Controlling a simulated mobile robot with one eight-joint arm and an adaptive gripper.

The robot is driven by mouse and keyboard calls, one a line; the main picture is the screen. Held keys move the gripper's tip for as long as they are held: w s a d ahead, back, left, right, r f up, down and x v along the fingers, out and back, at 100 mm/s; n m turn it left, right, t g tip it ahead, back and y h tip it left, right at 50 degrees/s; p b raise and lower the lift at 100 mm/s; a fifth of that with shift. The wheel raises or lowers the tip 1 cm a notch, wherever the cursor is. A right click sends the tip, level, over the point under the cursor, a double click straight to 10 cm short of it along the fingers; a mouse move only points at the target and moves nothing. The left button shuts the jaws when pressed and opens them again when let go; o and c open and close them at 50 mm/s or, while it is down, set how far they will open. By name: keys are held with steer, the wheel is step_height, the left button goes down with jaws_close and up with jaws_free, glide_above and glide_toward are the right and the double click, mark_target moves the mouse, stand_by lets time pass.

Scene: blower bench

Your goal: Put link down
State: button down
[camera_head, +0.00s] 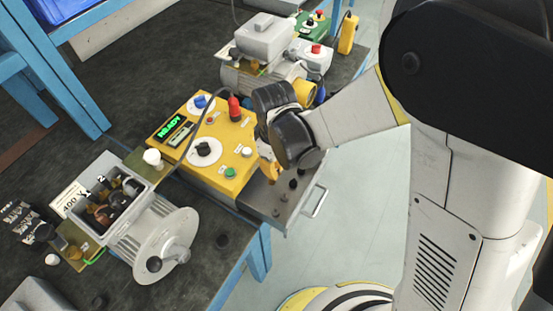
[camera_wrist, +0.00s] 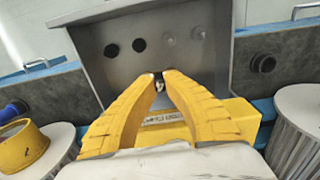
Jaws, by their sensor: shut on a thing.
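I cannot tell whether the link touches the drawer.
A motor with an open terminal box (camera_head: 148,186) and a round end cover (camera_head: 155,246) lies left of the yellow box. Another grey motor (camera_head: 250,80) stands behind. The drawer handle (camera_head: 316,203) sticks out past the bench edge.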

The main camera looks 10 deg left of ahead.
steer(key=shift+w+a+f, duration=0.15)
steer(key=shift+a+f, duration=0.05)
steer(key=shift+f+b, duration=1)
steer(key=shift+f, duration=0.9)
steer(key=shift+f+b, duration=0.35)
steer(key=c, duration=1.6)
jaws_free()
steer(key=shift+r+p, duration=0.6)
step_height(320, 180, up, 12)
steer(key=p, duration=0.4)
steer(key=shift+d+f, duration=0.15)
